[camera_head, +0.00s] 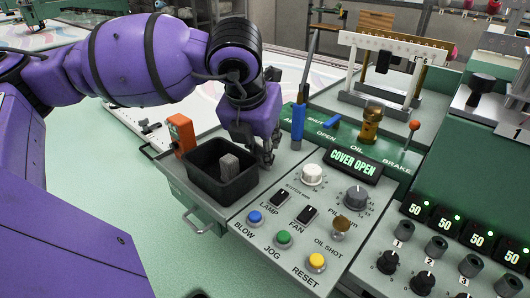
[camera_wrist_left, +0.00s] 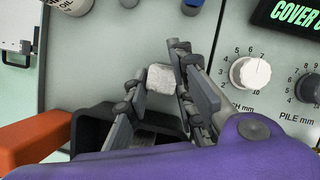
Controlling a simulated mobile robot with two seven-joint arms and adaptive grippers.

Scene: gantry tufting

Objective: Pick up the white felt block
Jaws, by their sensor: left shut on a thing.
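The white felt block (camera_wrist_left: 160,78) shows in the left wrist view as a small pale speckled piece between my left gripper's fingers (camera_wrist_left: 176,84). The fingers are shut on it. In the head view my left gripper (camera_head: 262,152) points down beside the right rim of a black bin (camera_head: 217,194), and the held block cannot be made out there. The bin also shows in the left wrist view (camera_wrist_left: 90,127), partly hidden by my gripper. A grey block (camera_head: 229,165) stands inside the bin in the head view. My right gripper is not in view.
An orange block-shaped part (camera_head: 181,133) stands at the bin's left. A blue-handled lever (camera_head: 297,133) rises close behind the gripper. Knobs and the blue, green and yellow buttons (camera_head: 284,238) cover the panel to the right. The green surface (camera_head: 165,245) at front left is clear.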

